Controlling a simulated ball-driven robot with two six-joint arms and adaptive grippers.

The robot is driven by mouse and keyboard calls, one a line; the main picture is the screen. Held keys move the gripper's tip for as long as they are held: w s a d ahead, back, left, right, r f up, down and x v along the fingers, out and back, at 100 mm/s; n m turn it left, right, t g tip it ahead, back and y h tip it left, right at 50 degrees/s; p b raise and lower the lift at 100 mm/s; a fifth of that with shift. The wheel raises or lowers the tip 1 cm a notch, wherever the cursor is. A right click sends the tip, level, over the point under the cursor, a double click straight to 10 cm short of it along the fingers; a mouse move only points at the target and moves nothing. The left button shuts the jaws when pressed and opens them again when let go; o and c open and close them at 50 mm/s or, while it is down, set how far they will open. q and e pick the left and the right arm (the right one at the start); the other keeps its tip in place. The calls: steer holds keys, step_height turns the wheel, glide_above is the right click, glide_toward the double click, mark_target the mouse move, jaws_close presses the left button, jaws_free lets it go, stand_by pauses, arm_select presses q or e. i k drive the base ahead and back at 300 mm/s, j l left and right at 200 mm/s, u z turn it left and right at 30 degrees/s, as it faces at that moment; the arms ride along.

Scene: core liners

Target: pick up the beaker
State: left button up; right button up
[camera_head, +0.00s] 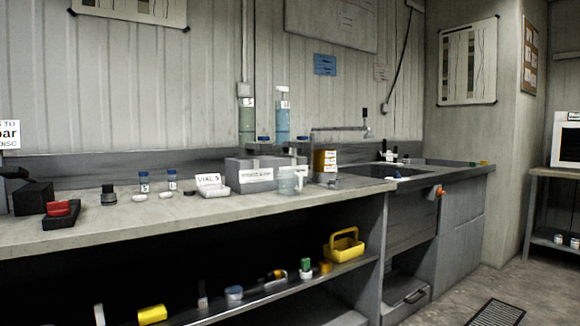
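A clear beaker (289,182) stands upright near the front edge of the bench top, just in front of the grey labelled box. It looks empty or holds something pale; I cannot tell which. Neither of my grippers shows in the head view.
A sink (397,172) is at right. The shelf below holds a yellow carrier (344,246).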

mark_target(289, 180)
steer(key=u, duration=0.25)
steer(key=i+l+u, duration=0.3)
steer(key=u, duration=0.2)
steer(key=i+l+u, duration=0.2)
steer(key=l+u, duration=0.25)
